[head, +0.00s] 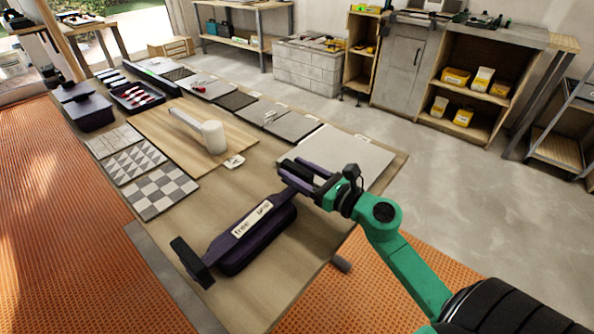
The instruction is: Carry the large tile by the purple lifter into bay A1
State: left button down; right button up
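The purple lifter (240,241) lies on the near end of the table, a long dark purple body with crossbars and a pale label along its top. My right gripper (300,178) is at the lifter's far right end. Its fingers overlap the purple crossbar there, and I cannot tell whether they are closed on it or only over it. A large light grey tile (350,158) lies flat just beyond the gripper, partly hidden by it. Which place is bay A1 cannot be read. My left gripper is not in view.
The wooden table (187,235) holds patterned tiles (160,192) at left, a white cylindrical tool (213,137) mid-table and a row of grey tiles (293,126) along the far edge. A dark tray (143,97) and purple box (88,112) stand farther back.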

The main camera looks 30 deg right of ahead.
jog(key=v, duration=0.1)
jog(key=b+v, duration=0.1)
jog(key=shift+s+d+f, duration=0.1)
jog(key=shift+s+f, duration=0.1)
jog(key=shift+s, duration=0.1)
jog(key=b+v, duration=0.2)
jog(key=v, duration=0.7)
jog(key=shift+r, duration=0.1)
jog(key=shift+s+r, duration=0.1)
jog(key=shift+s, duration=0.15)
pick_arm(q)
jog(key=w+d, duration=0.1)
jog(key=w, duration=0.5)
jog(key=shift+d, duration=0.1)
